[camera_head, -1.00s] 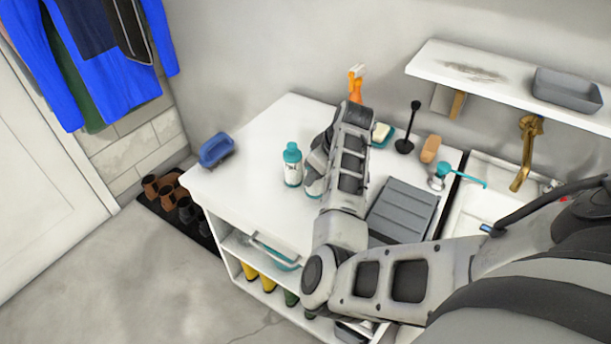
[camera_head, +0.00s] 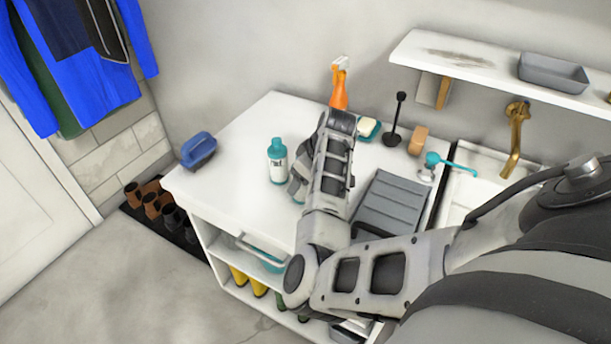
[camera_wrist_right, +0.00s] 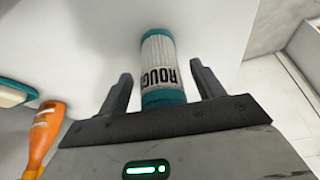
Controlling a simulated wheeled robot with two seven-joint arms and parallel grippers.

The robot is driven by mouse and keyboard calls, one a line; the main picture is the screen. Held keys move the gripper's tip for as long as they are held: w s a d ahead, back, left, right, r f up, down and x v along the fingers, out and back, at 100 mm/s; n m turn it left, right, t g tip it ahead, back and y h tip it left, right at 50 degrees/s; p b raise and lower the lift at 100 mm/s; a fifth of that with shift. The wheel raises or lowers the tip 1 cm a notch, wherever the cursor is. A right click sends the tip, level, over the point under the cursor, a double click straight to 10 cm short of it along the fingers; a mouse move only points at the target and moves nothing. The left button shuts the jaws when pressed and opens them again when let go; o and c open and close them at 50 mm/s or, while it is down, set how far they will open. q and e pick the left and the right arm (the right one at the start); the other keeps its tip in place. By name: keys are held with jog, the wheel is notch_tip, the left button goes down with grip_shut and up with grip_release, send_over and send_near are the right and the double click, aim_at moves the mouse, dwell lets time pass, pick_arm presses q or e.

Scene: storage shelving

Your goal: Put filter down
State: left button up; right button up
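The filter (camera_wrist_right: 160,55) is a ribbed white cylinder with teal ends and dark lettering. In the right wrist view it is between the two fingers of my right gripper (camera_wrist_right: 162,88), with a visible gap on each side. The fingers are apart and do not appear to touch it. In the head view my right gripper (camera_head: 299,184) is low over the white counter (camera_head: 235,165), just right of a white bottle with a teal cap (camera_head: 277,162). There the gripper mostly hides the filter, so its contact with the counter is unclear. My left gripper is out of view.
An orange spray bottle (camera_head: 339,88), a soap dish (camera_head: 368,130), a black-handled tool (camera_head: 394,125) and a tan block (camera_head: 418,140) stand along the back. A grey ribbed tray (camera_head: 392,205) lies right of my arm.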

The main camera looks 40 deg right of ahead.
jog(key=shift+r, duration=0.3)
jog(key=v, duration=1.1)
jog(key=shift+r+p, duration=0.4)
jog(key=shift+p, duration=0.05)
jog(key=shift+s, duration=0.15)
